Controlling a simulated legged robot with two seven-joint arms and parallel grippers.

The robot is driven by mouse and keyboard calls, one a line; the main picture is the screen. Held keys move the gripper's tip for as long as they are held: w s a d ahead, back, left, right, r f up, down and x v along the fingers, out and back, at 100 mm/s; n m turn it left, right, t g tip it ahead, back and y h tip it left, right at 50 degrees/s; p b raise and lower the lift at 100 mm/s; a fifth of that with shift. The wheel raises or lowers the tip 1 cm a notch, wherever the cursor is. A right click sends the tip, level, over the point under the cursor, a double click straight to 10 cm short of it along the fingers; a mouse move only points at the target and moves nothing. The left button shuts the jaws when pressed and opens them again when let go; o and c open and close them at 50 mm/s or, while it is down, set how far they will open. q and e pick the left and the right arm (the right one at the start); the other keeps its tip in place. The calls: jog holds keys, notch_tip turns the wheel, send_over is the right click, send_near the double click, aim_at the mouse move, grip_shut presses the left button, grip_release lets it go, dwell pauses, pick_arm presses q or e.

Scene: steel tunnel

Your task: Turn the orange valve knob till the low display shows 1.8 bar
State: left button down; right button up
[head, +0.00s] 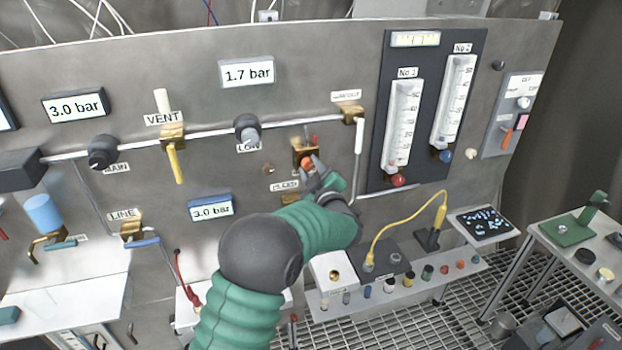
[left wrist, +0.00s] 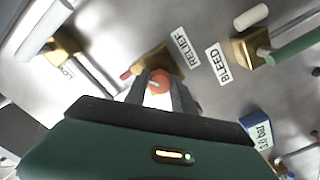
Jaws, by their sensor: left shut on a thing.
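The orange valve knob (head: 307,161) sits on a brass fitting on the steel panel, right of the middle. My left gripper (head: 313,172) reaches up to it and is shut on it. In the left wrist view the round orange knob (left wrist: 158,81) shows between the two grey fingers (left wrist: 159,90), in front of a brass block, beside a RELIEF label (left wrist: 180,51). The low display (head: 247,73), above the dark regulator labelled LOW (head: 247,128), reads 1.7 bar. My right gripper is in neither view.
A display (head: 75,105) at the left reads 3.0 bar, as does a blue-framed one (head: 211,208) lower down. A white pipe with a lever (head: 358,150) stands right of the knob, then two flow tubes (head: 402,125). A shelf (head: 400,285) with small parts lies below.

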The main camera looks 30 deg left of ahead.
pick_arm(q)
jog(key=shift+f+n+b, duration=0.1)
jog(key=shift+n+b, duration=0.2)
dwell(0.4)
jog(key=c, duration=1.1)
grip_release()
jog(key=shift+o, duration=0.2)
jog(key=shift+s+d, duration=0.3)
jog(key=shift+d, duration=0.1)
jog(key=b+v, duration=0.3)
jog(key=v, duration=1.3)
jog(key=shift+b, duration=0.3)
